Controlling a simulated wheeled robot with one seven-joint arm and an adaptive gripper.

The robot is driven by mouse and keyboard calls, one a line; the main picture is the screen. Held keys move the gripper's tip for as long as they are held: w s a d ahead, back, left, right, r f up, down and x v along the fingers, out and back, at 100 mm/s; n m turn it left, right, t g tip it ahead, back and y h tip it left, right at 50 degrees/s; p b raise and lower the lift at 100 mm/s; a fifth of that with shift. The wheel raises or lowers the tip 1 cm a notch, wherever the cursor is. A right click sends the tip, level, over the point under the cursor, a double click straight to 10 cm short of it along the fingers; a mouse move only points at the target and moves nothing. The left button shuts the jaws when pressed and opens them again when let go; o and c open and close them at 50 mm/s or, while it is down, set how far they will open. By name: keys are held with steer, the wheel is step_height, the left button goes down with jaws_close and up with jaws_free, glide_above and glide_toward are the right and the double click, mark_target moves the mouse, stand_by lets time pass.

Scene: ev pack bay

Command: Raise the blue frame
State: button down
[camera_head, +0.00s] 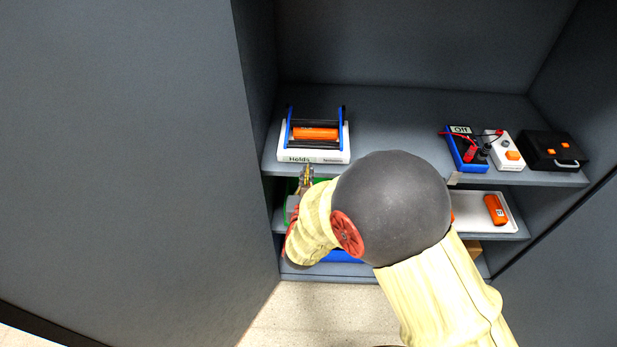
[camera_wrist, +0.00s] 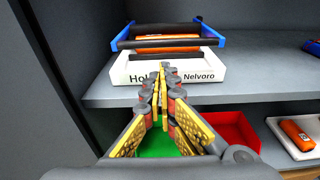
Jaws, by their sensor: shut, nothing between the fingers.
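The blue frame (camera_head: 342,128) with black cross bars is on a white holder (camera_head: 313,156) at the left of the upper shelf. An orange cylinder (camera_head: 315,134) lies within it. In the wrist view, the blue frame (camera_wrist: 213,34) shows at the top, above the white holder (camera_wrist: 192,74) lettered on its front. My gripper (camera_head: 308,172) is in front of the holder, near the shelf's front edge, and apart from the frame. In the wrist view my gripper (camera_wrist: 161,72) is shut with its fingertips together and empty, pointing at the holder's front face.
A blue meter (camera_head: 466,150), a white box (camera_head: 505,150) and a black case (camera_head: 552,150) stand at the upper shelf's right. Below are a white tray (camera_head: 514,224) with an orange cylinder (camera_head: 495,210) and a red bin (camera_wrist: 238,131). Cabinet walls close in both sides. The upper shelf's middle is clear.

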steer(key=w, duration=0.2)
steer(key=w+b, duration=0.1)
steer(key=w, duration=0.1)
steer(key=w+f, duration=0.1)
steer(key=w, duration=0.1)
steer(key=shift+w+d+b, duration=0.15)
steer(key=shift+w+b, duration=0.1)
steer(key=shift+b, duration=0.15)
steer(key=shift+r, duration=0.15)
